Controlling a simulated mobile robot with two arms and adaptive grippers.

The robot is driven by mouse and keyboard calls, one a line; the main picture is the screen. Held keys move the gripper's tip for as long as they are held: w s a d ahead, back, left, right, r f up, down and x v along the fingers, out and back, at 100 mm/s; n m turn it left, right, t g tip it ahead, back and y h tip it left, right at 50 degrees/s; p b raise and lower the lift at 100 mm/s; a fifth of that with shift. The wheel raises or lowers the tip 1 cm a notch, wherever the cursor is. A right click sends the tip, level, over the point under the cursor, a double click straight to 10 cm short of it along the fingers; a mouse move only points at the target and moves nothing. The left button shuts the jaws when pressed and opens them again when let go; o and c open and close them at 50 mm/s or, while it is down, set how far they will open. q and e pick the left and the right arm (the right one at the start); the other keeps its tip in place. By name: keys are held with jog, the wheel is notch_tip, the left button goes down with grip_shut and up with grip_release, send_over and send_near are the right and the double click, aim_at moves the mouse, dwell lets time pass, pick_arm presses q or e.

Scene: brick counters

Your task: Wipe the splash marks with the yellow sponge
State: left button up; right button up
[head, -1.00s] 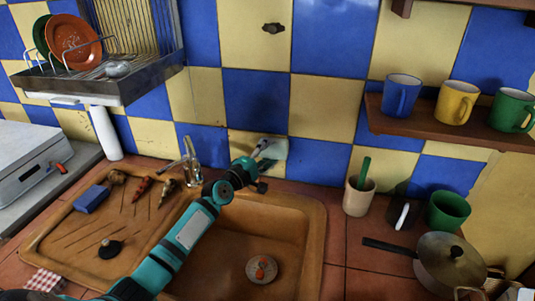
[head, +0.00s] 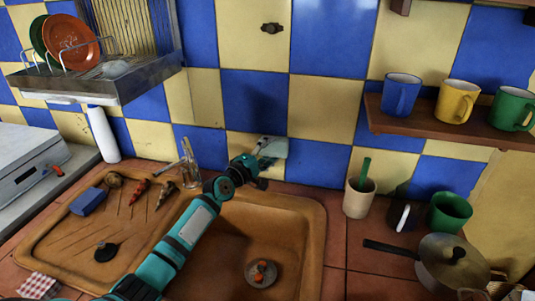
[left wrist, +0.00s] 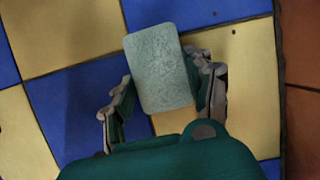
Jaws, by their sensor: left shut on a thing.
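My left gripper (head: 265,154) is at the tiled wall above the sink, shut on a pale grey-green sponge (head: 275,147). In the left wrist view, the sponge (left wrist: 161,66) sits between the two fingers and lies over yellow and blue tiles; it looks greyish there, not clearly yellow. Whether it touches the wall is hard to tell. Any marks under the sponge are hidden. My right gripper is not in view.
A brown sink (head: 225,260) lies below my left arm. A glass bottle (head: 190,160) stands close left of the arm, with a blue block (head: 87,201) on the drainboard. A mug shelf (head: 440,128) juts out above.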

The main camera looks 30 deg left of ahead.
aim_at(283, 151)
pick_arm(q)
jog(key=shift+w+d+r+p, duration=0.15)
jog(key=shift+d+p, duration=0.55)
jog(key=shift+d, duration=0.15)
jog(key=shift+w+d+p, duration=0.15)
jog(key=shift+d+p, duration=0.3)
jog(key=shift+d, duration=0.3)
jog(key=shift+w+d, duration=0.1)
jog(key=shift+d, duration=0.3)
jog(key=shift+w+f, duration=0.1)
jog(key=shift+f, duration=0.1)
jog(key=shift+a+b, duration=0.55)
jog(key=shift+a, duration=0.1)
jog(key=shift+s+a+b, duration=0.2)
jog(key=shift+a+b, duration=0.2)
jog(key=shift+a, duration=0.2)
jog(key=shift+s+a+b, duration=0.2)
jog(key=shift+a+b, duration=0.2)
jog(key=shift+a, duration=0.15)
jog(key=shift+a+r, duration=0.15)
jog(key=shift+a, duration=0.15)
